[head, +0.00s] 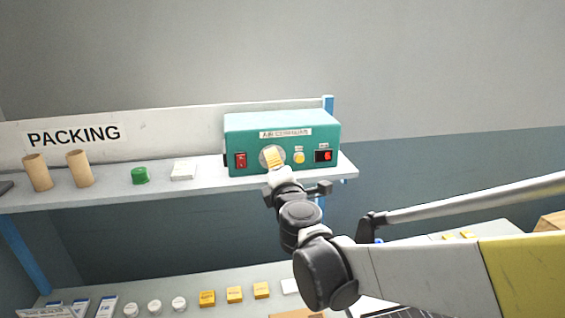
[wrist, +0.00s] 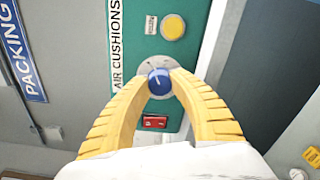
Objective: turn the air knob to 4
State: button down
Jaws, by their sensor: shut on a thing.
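The teal air cushion machine (head: 232,130) stands on the right end of the upper shelf. My gripper (head: 271,157) reaches up to its front, and its yellow fingers cover the knob in the head view. In the wrist view the blue air knob (wrist: 159,83) sits on a pale round dial (wrist: 147,67). The fingers (wrist: 160,80) are shut on its two sides. A light pointer line shows on the knob, but the dial numbers are too small to read. A black display (head: 323,156) on the machine shows a red digit that I cannot read surely.
A red switch (head: 240,160) is left of the dial and a yellow button (head: 299,157) is right of it. A green roll (head: 140,175), a white stack (head: 183,170) and two cardboard tubes (head: 80,168) stand on the shelf. Small boxes line the bench below.

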jog(key=shift+n, duration=1.1)
jog(key=c, duration=1.1)
grip_release()
jog(key=v, duration=1.2)
jog(key=shift+r, duration=0.1)
